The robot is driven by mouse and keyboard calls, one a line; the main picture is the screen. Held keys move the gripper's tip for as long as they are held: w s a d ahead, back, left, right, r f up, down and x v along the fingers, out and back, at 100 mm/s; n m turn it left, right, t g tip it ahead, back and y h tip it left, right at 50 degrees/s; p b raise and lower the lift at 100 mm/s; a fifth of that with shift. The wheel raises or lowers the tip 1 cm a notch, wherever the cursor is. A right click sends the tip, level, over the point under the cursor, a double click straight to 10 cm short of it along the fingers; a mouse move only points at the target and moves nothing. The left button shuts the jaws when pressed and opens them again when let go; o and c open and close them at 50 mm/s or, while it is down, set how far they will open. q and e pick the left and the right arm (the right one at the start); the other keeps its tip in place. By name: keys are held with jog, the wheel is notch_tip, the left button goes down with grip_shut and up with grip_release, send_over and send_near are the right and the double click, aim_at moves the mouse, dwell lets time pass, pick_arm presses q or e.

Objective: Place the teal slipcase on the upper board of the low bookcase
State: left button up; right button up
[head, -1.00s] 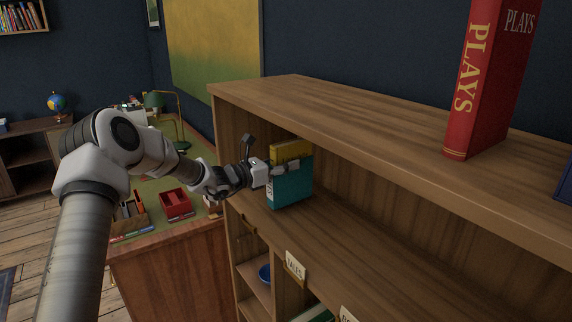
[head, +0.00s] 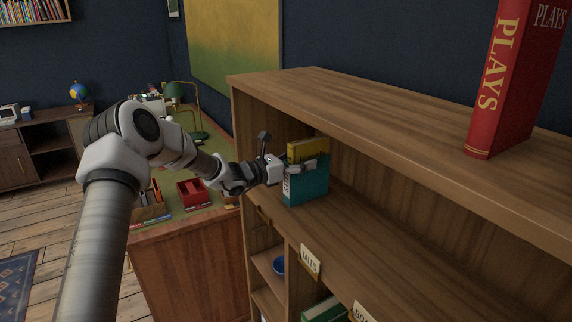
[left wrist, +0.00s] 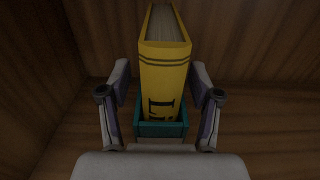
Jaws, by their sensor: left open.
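The teal slipcase (head: 309,188) stands upright on a board (head: 375,232) inside the wooden bookcase, near its left end, under the top board. A yellow book (head: 312,148) stands in it and sticks out above its rim. In the left wrist view the slipcase (left wrist: 160,129) shows as a teal rim around the yellow book (left wrist: 163,75). My left gripper (head: 300,166) is open at the slipcase, its fingers (left wrist: 160,103) on either side of the book and slipcase. I cannot tell whether they touch it. My right gripper is not in view.
A large red PLAYS book (head: 512,80) stands on the bookcase's top board (head: 400,108). The board right of the slipcase is clear. A TALES label (head: 310,262) is on its front edge. A desk (head: 185,235) with a red tray (head: 192,192) and green lamp stands at left.

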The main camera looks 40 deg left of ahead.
pick_arm(q)
jog(key=v, duration=1.1)
jog(key=shift+s, duration=0.25)
jog(key=shift+a+f, duration=0.1)
